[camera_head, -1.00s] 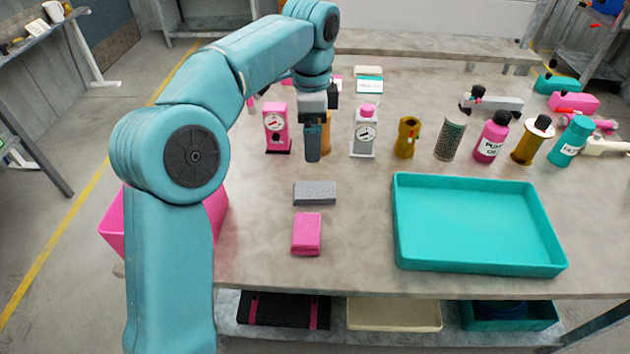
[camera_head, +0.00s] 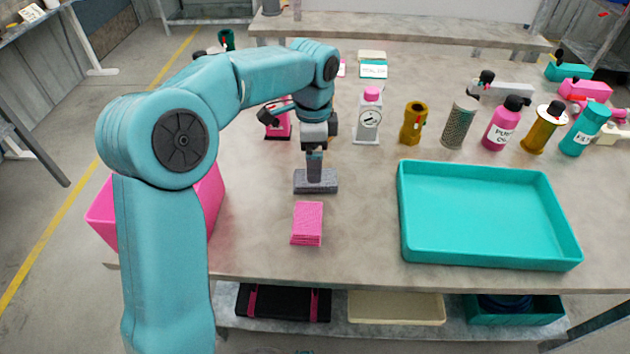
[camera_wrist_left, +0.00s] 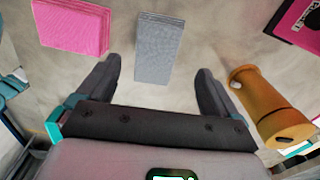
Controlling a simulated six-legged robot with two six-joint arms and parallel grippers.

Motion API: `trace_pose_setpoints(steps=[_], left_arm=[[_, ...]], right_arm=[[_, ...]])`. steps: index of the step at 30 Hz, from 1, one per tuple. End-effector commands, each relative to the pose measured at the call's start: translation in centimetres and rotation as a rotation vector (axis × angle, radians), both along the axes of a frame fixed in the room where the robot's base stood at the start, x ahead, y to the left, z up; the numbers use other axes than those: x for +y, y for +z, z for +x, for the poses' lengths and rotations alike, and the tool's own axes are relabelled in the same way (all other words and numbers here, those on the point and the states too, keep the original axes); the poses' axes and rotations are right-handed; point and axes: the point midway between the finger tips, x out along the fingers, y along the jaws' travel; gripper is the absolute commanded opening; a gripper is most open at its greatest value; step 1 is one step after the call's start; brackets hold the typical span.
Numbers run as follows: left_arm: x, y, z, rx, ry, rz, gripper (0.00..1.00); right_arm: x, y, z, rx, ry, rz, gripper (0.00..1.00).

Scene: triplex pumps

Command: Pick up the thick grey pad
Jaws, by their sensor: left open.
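The thick grey pad (camera_head: 316,187) lies on the table just behind a pink pad. It also shows in the left wrist view (camera_wrist_left: 159,50), upper middle, between and ahead of the fingertips. My left gripper (camera_head: 315,172) is above the grey pad, pointing down, and partly hides its top in the head view. In the wrist view its two fingers (camera_wrist_left: 157,82) are spread wide on either side of the pad's near end and do not touch it. The gripper holds nothing. My right gripper is in neither view.
The pink pad (camera_head: 307,223) lies close in front of the grey pad. A teal tray (camera_head: 490,262) is at the right. A pink bin (camera_head: 207,200) is at the left edge. Gauges and bottles line the back.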

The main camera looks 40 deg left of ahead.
Motion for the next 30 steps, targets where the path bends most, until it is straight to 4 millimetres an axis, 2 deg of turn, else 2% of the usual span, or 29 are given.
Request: trace_pose_setpoints(steps=[6,9,17,19,23,30], left_arm=[[-0.5,-3.6,-0.2,0.004,0.0,0.001,0.94],[-0.4,-4.7,-0.1,0.004,0.0,0.0,0.94],[-0.4,-5.0,-0.1,0.002,0.0,0.0,0.94],[-0.4,-5.0,-0.1,0.002,0.0,0.0,0.77],[-0.5,-5.0,-0.1,0.002,0.001,0.0,0.35],[-0.5,-5.0,-0.1,0.002,0.0,0.0,0.34]], right_arm=[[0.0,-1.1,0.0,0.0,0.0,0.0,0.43],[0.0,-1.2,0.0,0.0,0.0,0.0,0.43],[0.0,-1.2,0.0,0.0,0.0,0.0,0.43],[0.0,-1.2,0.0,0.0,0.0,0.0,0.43],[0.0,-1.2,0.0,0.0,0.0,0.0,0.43],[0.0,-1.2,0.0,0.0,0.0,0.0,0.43]])
